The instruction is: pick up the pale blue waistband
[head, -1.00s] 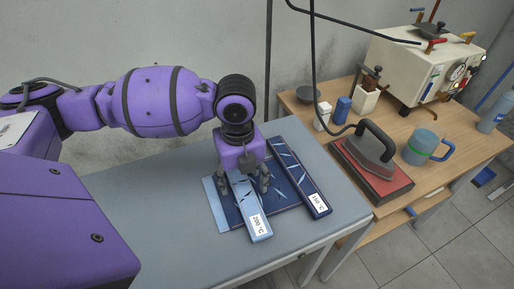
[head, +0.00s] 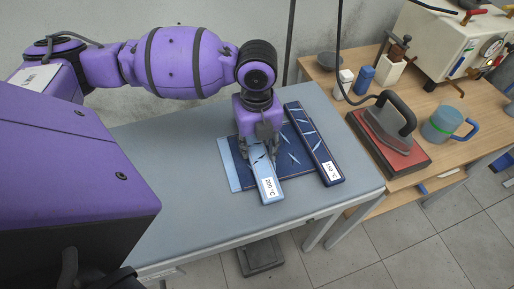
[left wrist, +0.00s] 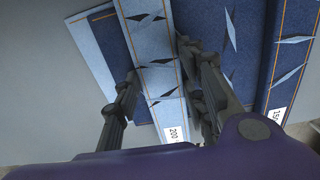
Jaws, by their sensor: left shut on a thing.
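The pale blue waistband (head: 266,184) is a long strip with a white 200 °C label at its near end. It lies over a dark blue denim piece (head: 292,160) with a pale blue edge at the left. My left gripper (head: 260,158) points down and is shut on the waistband across its width. In the left wrist view, one finger stands on each side of the waistband (left wrist: 153,68), and its label end is partly hidden. I cannot tell any gap below it. My right gripper is not in view.
A navy strip (head: 314,148) with a 150 °C label lies close to the right of the waistband. The grey table (head: 185,180) is clear at left. On the wooden table at right are an iron (head: 390,125) on a red pad and a blue mug (head: 442,124).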

